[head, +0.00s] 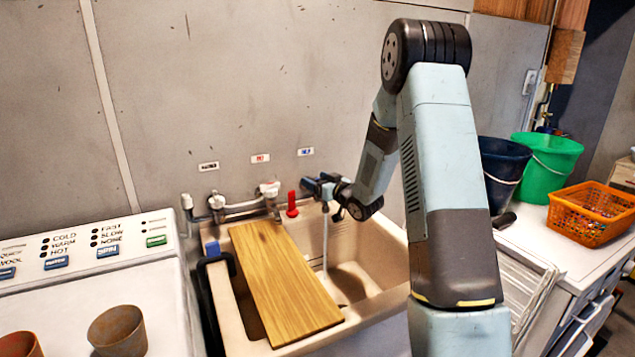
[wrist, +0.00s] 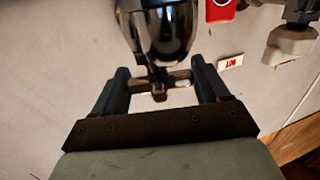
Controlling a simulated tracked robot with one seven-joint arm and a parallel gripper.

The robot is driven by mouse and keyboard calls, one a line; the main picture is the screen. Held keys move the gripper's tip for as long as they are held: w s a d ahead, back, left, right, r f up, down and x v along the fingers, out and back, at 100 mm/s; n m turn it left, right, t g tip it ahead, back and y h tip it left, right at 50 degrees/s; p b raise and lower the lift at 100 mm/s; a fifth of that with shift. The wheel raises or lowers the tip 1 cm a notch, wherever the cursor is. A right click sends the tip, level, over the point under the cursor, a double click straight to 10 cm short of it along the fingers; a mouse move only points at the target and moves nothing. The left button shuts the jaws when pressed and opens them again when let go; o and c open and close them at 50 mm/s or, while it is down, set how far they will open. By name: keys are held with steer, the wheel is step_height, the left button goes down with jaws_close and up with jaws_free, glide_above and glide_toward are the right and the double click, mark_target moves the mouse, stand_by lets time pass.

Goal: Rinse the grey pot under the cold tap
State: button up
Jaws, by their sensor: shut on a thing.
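My gripper (head: 322,187) is at the wall taps behind the sink, below the blue label. In the wrist view my gripper (wrist: 160,82) has its fingers on either side of the cross-shaped handle of a chrome tap (wrist: 158,35), shut on it. A thin pale stream of water (head: 325,238) falls below it into the right part of the sink (head: 385,300). A brownish-grey pot (head: 118,331) stands upright and away from the gripper on the white machine at left. A terracotta pot (head: 20,345) is beside it, cut off by the frame.
A wooden board (head: 280,285) lies across the sink's left part. At right are a dark bucket (head: 503,165), a green bucket (head: 548,160) and an orange basket (head: 592,212). My arm hides the sink's right edge.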

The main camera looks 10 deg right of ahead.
steer(key=shift+d+n+g+y, duration=0.1)
steer(key=shift+n+g+y, duration=0.2)
steer(key=shift+y, duration=0.1)
steer(key=o, duration=1)
steer(key=v, duration=1.3)
steer(key=shift+s+d+f, duration=0.1)
steer(key=shift+s+d, duration=0.05)
steer(key=shift+s, duration=0.15)
